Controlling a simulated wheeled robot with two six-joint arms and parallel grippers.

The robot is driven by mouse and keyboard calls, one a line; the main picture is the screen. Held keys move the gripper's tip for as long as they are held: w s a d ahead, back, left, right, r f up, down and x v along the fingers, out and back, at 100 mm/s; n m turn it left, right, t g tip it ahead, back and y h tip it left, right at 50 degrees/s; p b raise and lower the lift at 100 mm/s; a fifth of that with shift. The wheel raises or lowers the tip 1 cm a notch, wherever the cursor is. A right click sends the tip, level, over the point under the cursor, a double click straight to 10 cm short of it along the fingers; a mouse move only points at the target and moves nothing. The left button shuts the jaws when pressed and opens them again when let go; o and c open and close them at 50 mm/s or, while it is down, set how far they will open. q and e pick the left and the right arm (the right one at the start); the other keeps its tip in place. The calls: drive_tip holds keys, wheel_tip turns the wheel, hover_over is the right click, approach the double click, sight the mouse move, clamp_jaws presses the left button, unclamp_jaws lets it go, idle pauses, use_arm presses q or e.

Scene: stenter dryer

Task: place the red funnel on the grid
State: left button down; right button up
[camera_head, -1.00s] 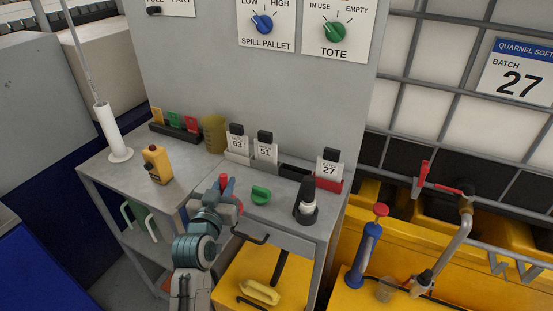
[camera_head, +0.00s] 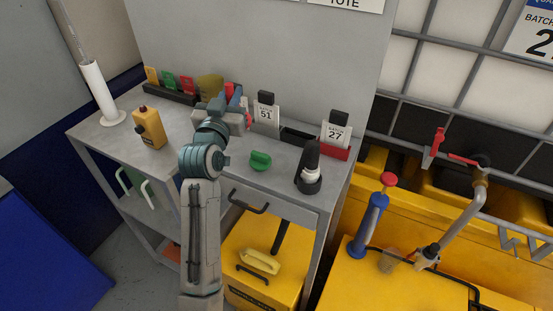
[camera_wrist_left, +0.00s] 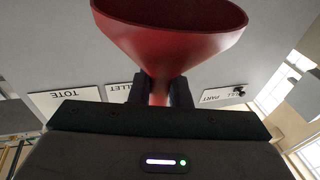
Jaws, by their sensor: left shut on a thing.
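The red funnel (camera_wrist_left: 170,45) fills the upper middle of the left wrist view, its wide mouth toward the top and its narrow stem between my fingers. My left gripper (camera_wrist_left: 157,90) is shut on that stem. In the head view my left gripper (camera_head: 238,104) is over the back of the grey bench, and only small red parts show around it; most of the funnel is hidden. A grid of grey bars (camera_head: 423,47) stands in front of white and black panels at the right; I cannot tell whether this is the task's grid. My right gripper is not in view.
On the bench (camera_head: 181,122) stand a yellow bottle (camera_head: 149,128), a green knob-like piece (camera_head: 260,161), a dark bottle with a white band (camera_head: 310,171) and card holders (camera_head: 266,116). A blue cylinder with a red top (camera_head: 371,220) and a pipe (camera_head: 461,219) stand at right.

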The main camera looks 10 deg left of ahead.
use_arm(q)
drive_tip(key=shift+s+f, duration=0.15)
drive_tip(key=shift+f, duration=0.55)
wheel_tip(320, 180, down, 8)
drive_tip(key=shift+f+p, duration=0.15)
drive_tip(key=shift+p, duration=0.2)
drive_tip(key=shift+f, duration=0.2)
drive_tip(key=c, duration=1.4)
unclamp_jaws()
drive_tip(key=shift+o, duration=0.2)
drive_tip(key=shift+r, duration=0.1)
